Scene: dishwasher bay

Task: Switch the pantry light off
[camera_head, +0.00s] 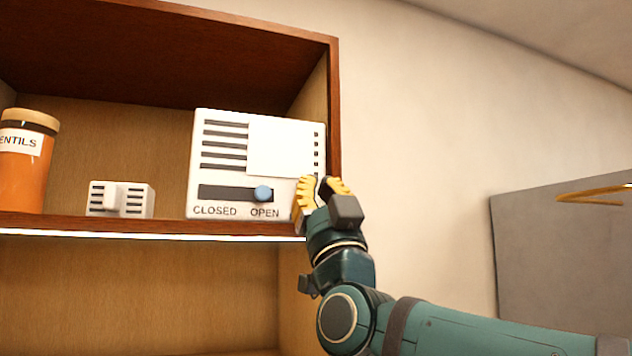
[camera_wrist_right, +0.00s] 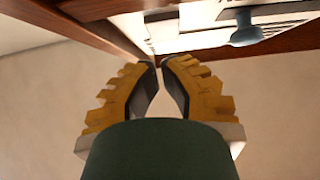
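A glowing white light strip (camera_head: 150,235) runs along the front underside of the pantry shelf. On the shelf stands a white slatted panel (camera_head: 222,172) with a slot marked CLOSED and OPEN. Its blue knob (camera_head: 263,193) is at the OPEN end and also shows in the right wrist view (camera_wrist_right: 246,34). A small white slatted box (camera_head: 137,201) with a raised block stands left of it. My right gripper (camera_head: 320,181) is at the panel's lower right, beside the cabinet's edge, apart from the knob. Its yellow fingertips (camera_wrist_right: 160,62) are together with nothing between them. My left gripper is out of view.
An orange jar (camera_head: 22,172) labelled in part "ENTILS" stands at the shelf's left. The cabinet's right side edge (camera_head: 334,100) is close to my right gripper. A grey panel (camera_head: 560,250) and a brass-coloured bar (camera_head: 590,198) are at the right.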

